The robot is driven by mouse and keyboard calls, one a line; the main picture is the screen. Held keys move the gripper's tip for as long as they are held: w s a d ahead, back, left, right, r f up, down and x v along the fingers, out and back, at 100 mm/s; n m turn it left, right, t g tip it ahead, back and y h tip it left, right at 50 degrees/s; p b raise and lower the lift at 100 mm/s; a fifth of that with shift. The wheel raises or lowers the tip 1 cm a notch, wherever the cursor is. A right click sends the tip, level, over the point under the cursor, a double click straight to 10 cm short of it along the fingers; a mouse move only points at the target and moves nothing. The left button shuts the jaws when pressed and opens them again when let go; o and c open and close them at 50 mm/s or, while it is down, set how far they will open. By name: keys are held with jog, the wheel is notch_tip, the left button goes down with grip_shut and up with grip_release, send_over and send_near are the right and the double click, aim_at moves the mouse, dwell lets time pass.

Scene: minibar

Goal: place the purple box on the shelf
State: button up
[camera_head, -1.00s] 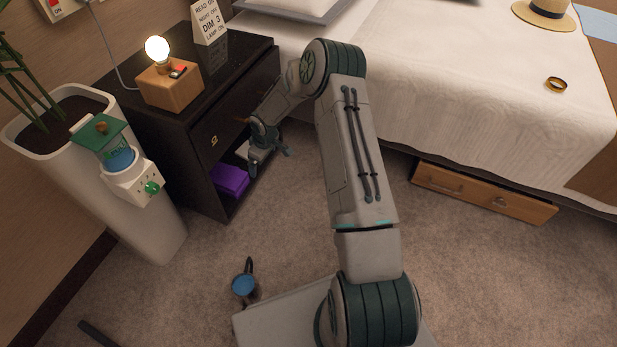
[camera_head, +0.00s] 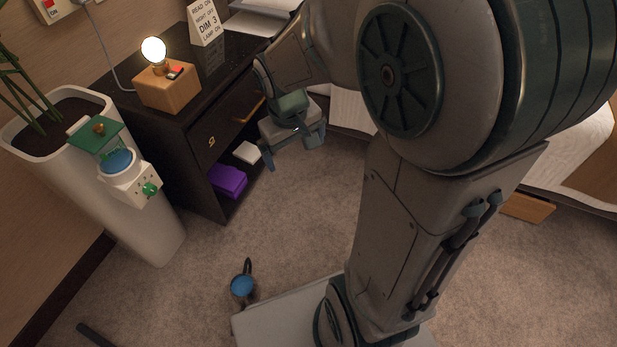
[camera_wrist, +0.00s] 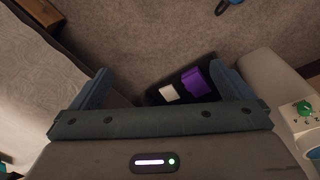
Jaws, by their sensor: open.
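The purple box (camera_head: 228,180) lies on the low open shelf (camera_head: 232,207) of the black nightstand. A small white box (camera_head: 247,152) lies on the same shelf beside it. In the wrist view, the purple box (camera_wrist: 195,82) and the white box (camera_wrist: 168,93) show between my fingers, beyond them. My gripper (camera_head: 296,152) is open and empty. It hangs in front of the nightstand, to the right of the shelf and apart from both boxes.
The nightstand top carries a lit lamp on a wooden block (camera_head: 168,88) and a sign (camera_head: 206,22). A white planter (camera_head: 125,215) with a dispenser stands left. A blue mug (camera_head: 242,286) is on the carpet. The bed is behind my arm.

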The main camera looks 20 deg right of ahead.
jog(key=s+a+r+m+y, duration=0.1)
jog(key=s+r+m, duration=0.1)
jog(key=s, duration=0.8)
jog(key=shift+s, duration=0.3)
jog(key=shift+r, duration=0.15)
dwell(0.9)
